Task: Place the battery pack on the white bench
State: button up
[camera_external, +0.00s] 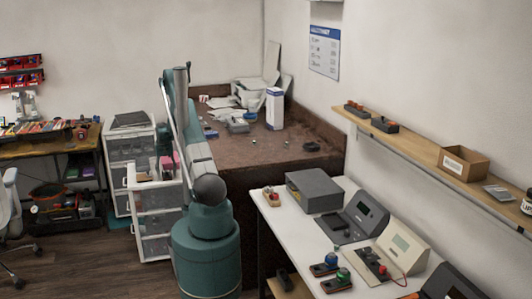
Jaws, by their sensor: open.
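My arm stands raised at the centre, left of the white bench. My gripper cannot be made out; it seems hidden behind the arm.
A wall shelf (425,160) above holds a cardboard box (463,163) and dark blocks (384,124). A white drawer cart (158,222) stands left of my arm.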

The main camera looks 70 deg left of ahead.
jog(key=shift+r, duration=0.1)
notch_tip(320, 180, up, 12)
jog(key=p, duration=0.3)
dwell(0.5)
jog(key=shift+o, duration=0.5)
notch_tip(320, 180, down, 4)
jog(key=shift+w+a+f+p, duration=0.1)
jog(key=shift+w+a+p, duration=0.05)
jog(key=shift+p, duration=0.95)
jog(key=shift+f, duration=0.1)
jog(key=shift+f, duration=1.3)
